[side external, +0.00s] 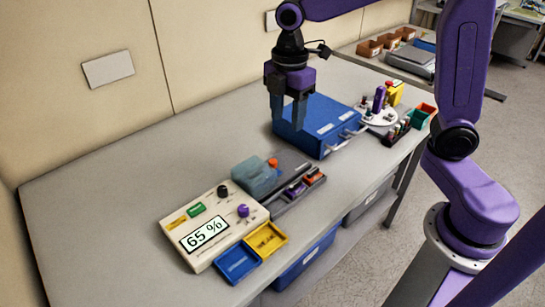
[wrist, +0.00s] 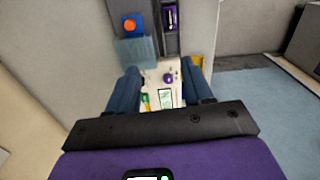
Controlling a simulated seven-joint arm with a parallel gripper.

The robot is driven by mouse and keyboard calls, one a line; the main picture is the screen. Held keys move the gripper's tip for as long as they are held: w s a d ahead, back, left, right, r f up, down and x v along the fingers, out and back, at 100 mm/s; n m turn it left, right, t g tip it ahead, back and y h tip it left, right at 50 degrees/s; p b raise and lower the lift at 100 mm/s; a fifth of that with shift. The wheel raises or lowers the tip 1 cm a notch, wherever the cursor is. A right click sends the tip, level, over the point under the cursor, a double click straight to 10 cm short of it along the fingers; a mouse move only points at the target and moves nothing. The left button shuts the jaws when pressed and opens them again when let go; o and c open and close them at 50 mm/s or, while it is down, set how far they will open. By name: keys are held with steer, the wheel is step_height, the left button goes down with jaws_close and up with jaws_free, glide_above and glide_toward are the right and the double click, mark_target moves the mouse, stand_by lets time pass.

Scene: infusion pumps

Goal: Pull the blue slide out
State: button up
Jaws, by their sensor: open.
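A cream pump box (side external: 212,226) with a "65 %" display, knobs and a green button sits on the table. A blue tray (side external: 237,263) and a yellow tray (side external: 266,239) lie along its front edge. A translucent blue block (side external: 254,177) sits behind it at a grey unit with an orange knob (side external: 272,163); the block also shows in the wrist view (wrist: 135,51). I cannot tell which blue part is the slide. My gripper (side external: 288,122) is open and empty, pointing down in the air above the table. In the wrist view, the pump shows between its fingers (wrist: 161,80).
A large blue case (side external: 318,126) with light handles stands further along the table. Beyond it are a round white stand (side external: 378,117) with several bottles and a green-orange bin (side external: 423,115). The table's left part (side external: 110,190) is clear. A wall runs along its back.

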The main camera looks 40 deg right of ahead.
steer(key=n, duration=0.1)
glide_above(273, 161)
steer(key=shift+n, duration=0.3)
step_height(273, 161, down, 18)
steer(key=shift+r, duration=0.25)
